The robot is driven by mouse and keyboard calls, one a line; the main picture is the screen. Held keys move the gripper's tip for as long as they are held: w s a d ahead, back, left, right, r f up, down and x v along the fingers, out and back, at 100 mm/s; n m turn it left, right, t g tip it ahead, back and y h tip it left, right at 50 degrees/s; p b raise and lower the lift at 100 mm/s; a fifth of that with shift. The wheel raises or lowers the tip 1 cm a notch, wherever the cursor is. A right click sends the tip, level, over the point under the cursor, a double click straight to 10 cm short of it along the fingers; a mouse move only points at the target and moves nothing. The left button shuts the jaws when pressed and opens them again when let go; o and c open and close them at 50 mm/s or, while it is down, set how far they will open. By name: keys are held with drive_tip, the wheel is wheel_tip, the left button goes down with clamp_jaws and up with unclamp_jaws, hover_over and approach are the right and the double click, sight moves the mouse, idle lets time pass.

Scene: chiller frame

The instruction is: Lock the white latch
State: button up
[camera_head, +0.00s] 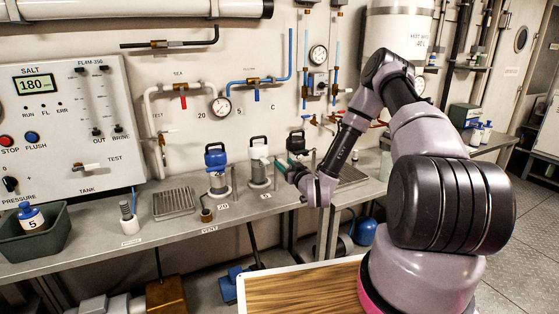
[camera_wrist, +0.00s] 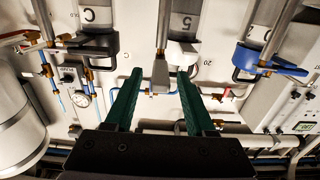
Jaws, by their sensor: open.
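The white latch part (camera_head: 258,152) is the white cap piece with a dark handle on the middle of three upright canisters on the bench. In the wrist view, the white piece (camera_wrist: 182,53) sits just beyond my right finger, with a dark loop partly hidden by the finger. My gripper (camera_head: 290,170) is in front of the right, dark-capped canister in the head view. In the wrist view, its green fingers (camera_wrist: 158,78) are apart. A grey block (camera_wrist: 160,74) on a rod shows between the fingertips; contact is unclear. Whether the latch is locked cannot be told.
A blue-capped canister (camera_head: 215,160) stands left of the white one, a dark-capped one (camera_head: 297,143) right. Thin posts stand beside them. Pipes and a gauge (camera_head: 221,106) line the wall behind. A grey rack (camera_head: 174,203) and green bin (camera_head: 36,240) are further left.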

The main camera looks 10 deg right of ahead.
sight(279, 159)
drive_tip(key=shift+x, duration=2.25)
drive_tip(key=shift+c, duration=0.3)
clamp_jaws()
